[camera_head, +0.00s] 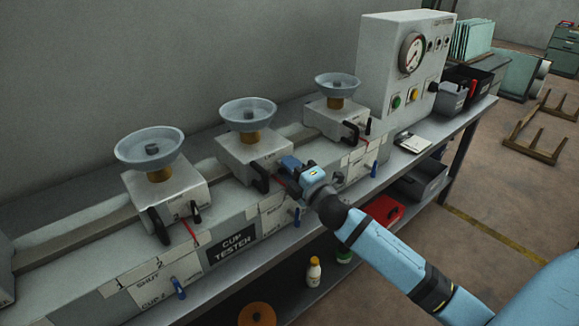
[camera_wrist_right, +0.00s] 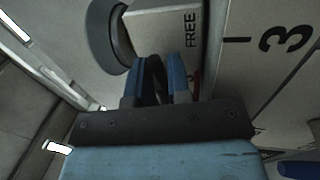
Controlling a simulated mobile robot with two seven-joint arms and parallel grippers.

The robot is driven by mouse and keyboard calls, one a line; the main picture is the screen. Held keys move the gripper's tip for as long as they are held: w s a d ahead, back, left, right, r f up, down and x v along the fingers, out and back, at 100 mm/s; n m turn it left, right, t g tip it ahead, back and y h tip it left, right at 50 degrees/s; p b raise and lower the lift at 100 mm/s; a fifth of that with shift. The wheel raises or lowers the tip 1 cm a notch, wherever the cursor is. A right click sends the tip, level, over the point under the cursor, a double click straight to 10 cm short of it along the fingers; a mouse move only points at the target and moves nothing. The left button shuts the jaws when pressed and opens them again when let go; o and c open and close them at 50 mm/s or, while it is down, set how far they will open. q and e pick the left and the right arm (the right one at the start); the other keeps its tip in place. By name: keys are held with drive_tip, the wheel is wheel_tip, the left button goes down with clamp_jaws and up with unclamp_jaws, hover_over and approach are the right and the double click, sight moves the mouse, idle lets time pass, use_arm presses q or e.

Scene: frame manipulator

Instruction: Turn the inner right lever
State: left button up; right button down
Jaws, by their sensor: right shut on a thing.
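A bench-top cup tester stands along the wall with three grey units, each topped by a shallow grey bowl and fitted with black levers on its front. My right gripper (camera_head: 292,167) is at the front right of the middle unit (camera_head: 250,155). In the right wrist view, the blue fingers of my right gripper (camera_wrist_right: 160,78) are shut on a black lever (camera_wrist_right: 154,84), below a block marked FREE. In the head view the fingers largely hide that lever. The other black lever (camera_head: 261,178) of the middle unit is left of the gripper. My left gripper is not in view.
The right unit (camera_head: 334,118) and left unit (camera_head: 168,190) stand on either side. Blue handles (camera_head: 178,288) hang along the bench's front panel. A gauge box (camera_head: 400,70) stands at the back right. A red box (camera_head: 384,208) and a bottle (camera_head: 314,271) are on the shelf below.

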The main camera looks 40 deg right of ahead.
idle(0.3)
drive_tip(key=c, duration=1.1)
unclamp_jaws()
drive_tip(key=shift+s+f, duration=0.1)
drive_tip(key=shift+s, duration=0.1)
drive_tip(key=b+v, duration=0.1)
drive_tip(key=v, duration=1.2)
drive_tip(key=shift+s+b, duration=0.2)
drive_tip(key=shift+b, duration=0.15)
